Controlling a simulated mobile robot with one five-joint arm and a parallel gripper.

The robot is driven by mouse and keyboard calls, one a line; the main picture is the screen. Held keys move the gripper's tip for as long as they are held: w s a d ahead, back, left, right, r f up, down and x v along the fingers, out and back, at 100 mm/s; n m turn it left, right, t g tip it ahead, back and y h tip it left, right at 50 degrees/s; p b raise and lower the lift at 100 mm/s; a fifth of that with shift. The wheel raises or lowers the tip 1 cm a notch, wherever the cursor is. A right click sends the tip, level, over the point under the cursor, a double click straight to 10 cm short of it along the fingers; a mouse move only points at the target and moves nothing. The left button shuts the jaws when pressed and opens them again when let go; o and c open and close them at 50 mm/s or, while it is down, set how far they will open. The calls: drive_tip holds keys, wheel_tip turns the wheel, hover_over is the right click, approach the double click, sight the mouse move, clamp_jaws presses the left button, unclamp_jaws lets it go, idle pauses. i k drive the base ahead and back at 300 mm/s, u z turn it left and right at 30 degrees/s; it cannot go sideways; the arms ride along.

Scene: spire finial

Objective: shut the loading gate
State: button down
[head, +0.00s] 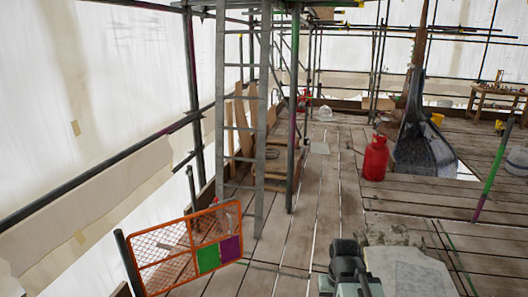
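The loading gate (187,250) is an orange frame with wire mesh, at the lower left. It has a green panel (208,258) and a purple panel (230,248) near its right end. Its left end is at a dark post (130,264). The gate juts from there over the boards, its right end apart from the shorter post (192,188) behind, so it looks swung inward. Part of my arm, dark grey-green, shows at the bottom centre, well right of the gate. Its fingers cannot be made out, and I see nothing held.
A grey ladder (267,120) stands just behind the gate. A red gas cylinder (375,158) and a grey spire (420,145) stand farther back. A pale stone-like block (410,272) is at the bottom right. Boards (285,255) between gate and arm look clear.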

sight(208, 257)
drive_tip(key=u, duration=0.3)
drive_tip(key=i, duration=1.6)
drive_tip(key=u, duration=1.3)
drive_tip(key=i, duration=1.5)
drive_tip(key=u, duration=0.5)
